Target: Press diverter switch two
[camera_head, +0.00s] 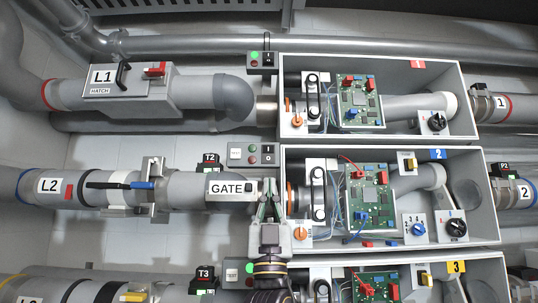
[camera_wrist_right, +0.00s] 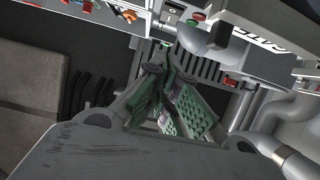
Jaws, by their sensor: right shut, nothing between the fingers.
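Bay two is the open grey box with the blue "2" label (camera_head: 437,154). Inside it are a black rotary knob (camera_head: 455,228), a smaller blue selector knob (camera_head: 417,229) on a white plate and a yellow switch (camera_head: 409,162). I cannot tell which of these is the diverter switch. My right gripper (camera_head: 269,190) is shut and empty, pointing up the picture at the left wall of bay two, beside the pipe end with the GATE label (camera_head: 229,188). In the wrist view its green-padded fingers (camera_wrist_right: 168,62) come together below a small panel with buttons. My left gripper is not in view.
A button panel (camera_head: 250,155) with green and red buttons sits just above the gripper. Bay one (camera_head: 470,128) is above and bay three (camera_head: 492,272) below. Pipes (camera_head: 90,187) run along the left.

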